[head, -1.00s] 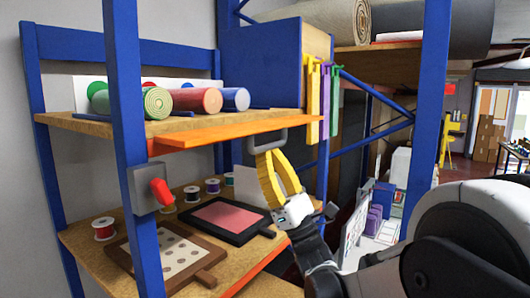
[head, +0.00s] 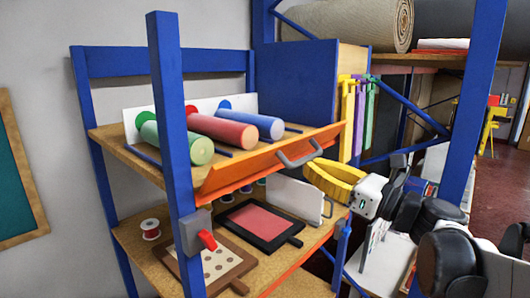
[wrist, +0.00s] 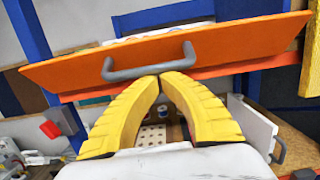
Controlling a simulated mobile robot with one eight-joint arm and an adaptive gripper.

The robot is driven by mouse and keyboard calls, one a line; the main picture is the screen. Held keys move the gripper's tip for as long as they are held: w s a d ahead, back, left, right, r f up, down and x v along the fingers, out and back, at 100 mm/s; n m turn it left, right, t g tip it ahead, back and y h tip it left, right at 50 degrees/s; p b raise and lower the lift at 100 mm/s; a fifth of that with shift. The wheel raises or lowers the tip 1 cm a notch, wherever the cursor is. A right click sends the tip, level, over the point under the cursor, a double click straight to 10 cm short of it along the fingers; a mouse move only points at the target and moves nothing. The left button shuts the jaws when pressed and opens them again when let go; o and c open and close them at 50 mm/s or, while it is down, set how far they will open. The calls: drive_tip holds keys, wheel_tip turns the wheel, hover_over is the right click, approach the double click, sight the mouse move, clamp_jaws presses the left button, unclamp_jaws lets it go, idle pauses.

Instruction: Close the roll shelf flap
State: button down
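The orange flap (head: 255,165) runs along the front of the upper shelf, slanted outward with its outer face showing. It is neither flat nor upright. Its grey handle (head: 298,154) sticks out from that face; the flap also spans the wrist view (wrist: 235,47), with the handle (wrist: 150,69) left of centre. Green, red and blue rolls (head: 222,131) lie on the shelf behind it. My gripper (head: 308,172) has its yellow fingers shut, tips together and empty (wrist: 161,76). The tips are at the flap's lower part, just below and right of the handle; contact is unclear.
The blue front post (head: 172,150) carries a grey box with a red lever (head: 207,240). The lower shelf (head: 133,238) holds a spool, framed boards and a white panel (head: 295,198) close to my gripper. Coloured strips (head: 358,115) hang at right.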

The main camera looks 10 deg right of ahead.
sight(298, 146)
drive_tip(key=shift+w+a+r+g+h+p, duration=0.15)
drive_tip(key=shift+r+g+h+p, duration=0.1)
drive_tip(key=shift+r+p, duration=0.55)
drive_tip(key=shift+w+a+r+g+h+p, duration=0.1)
drive_tip(key=shift+r+g+h+p, duration=0.25)
drive_tip(key=shift+r, duration=0.7)
drive_tip(key=shift+w+r, duration=0.1)
